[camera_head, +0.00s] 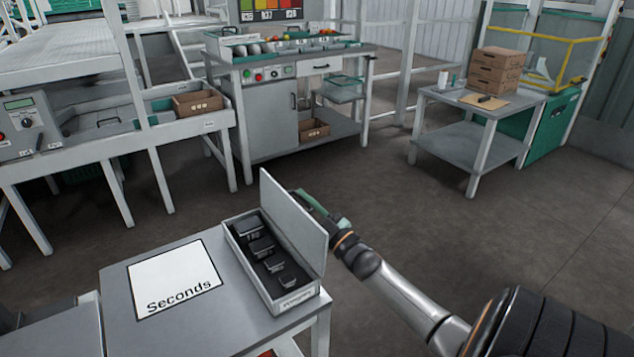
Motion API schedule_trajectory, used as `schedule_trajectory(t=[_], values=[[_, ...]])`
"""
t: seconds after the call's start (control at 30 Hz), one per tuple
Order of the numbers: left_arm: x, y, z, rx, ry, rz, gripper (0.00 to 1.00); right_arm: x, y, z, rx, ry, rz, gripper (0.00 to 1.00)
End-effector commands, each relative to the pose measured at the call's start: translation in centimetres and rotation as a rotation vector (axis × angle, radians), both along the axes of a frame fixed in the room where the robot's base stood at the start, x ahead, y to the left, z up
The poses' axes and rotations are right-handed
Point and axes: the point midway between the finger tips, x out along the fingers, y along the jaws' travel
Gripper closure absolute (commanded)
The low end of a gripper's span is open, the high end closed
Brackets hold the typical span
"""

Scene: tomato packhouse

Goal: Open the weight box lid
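The weight box (296,300) is a long light-grey box at the right edge of the near table. Its lid (296,226) stands raised, roughly upright, along the box's right side. Several dark weights (262,246) of different sizes sit in a row in the dark inside of the box. My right gripper (318,203) is just behind the lid's right, outer face, and the lid partly covers it. Its fingertips are hidden, so I cannot tell whether it touches the lid or is open or shut. My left gripper is not in view.
The near table (205,330) bears a white sheet marked "Seconds" (172,278) left of the box. A grey workbench (270,120) stands behind. A side table (450,150) with stacked cartons (494,70) is at the back right. The floor between is clear.

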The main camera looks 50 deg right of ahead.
Motion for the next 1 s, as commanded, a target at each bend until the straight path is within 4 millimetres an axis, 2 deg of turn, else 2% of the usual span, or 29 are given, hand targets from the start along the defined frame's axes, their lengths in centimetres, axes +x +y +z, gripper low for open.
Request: schedule_trajectory(t=[0.17, 0.4, 0.6, 0.73, 1.0], values=[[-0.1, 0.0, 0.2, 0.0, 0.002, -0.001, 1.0, -2.7, 0.1, -1.0, 0.002, 0.005, -0.001, 0.75], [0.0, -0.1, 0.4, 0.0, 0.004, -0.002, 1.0, -7.5, 0.2, -2.8, 0.004, 0.008, -0.001, 0.75], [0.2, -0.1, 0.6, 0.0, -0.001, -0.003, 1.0, -10.3, 0.2, -3.7, 0.003, 0.006, -0.001, 0.75], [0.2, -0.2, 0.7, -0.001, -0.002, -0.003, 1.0, -11.1, 0.2, -3.8, 0.002, 0.002, -0.001, 0.75], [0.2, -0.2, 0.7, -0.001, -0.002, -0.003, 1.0, -11.2, 0.1, -3.8, 0.0, 0.0, -0.001, 0.75]])
